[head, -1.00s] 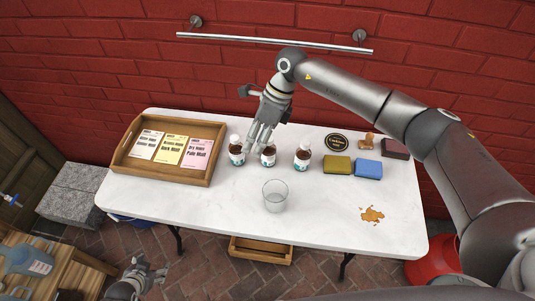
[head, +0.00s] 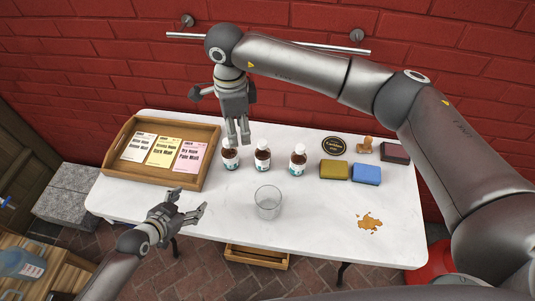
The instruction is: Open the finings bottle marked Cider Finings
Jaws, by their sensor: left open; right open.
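Three small brown bottles with white caps and pale labels stand upright in a row: a left bottle (head: 230,160), a middle bottle (head: 263,160) and a right bottle (head: 298,161). Their label text is too small to read, so I cannot tell which is Cider Finings. My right gripper (head: 238,142) is open, pointing down at the top of the left bottle and partly hiding its cap. I cannot tell whether it touches the cap. My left gripper (head: 192,204) is open and empty over the table's front left, nearer than the left bottle.
A wooden tray (head: 207,172) with three cards is at the table's left. A clear glass (head: 268,203) stands in front of the bottles.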

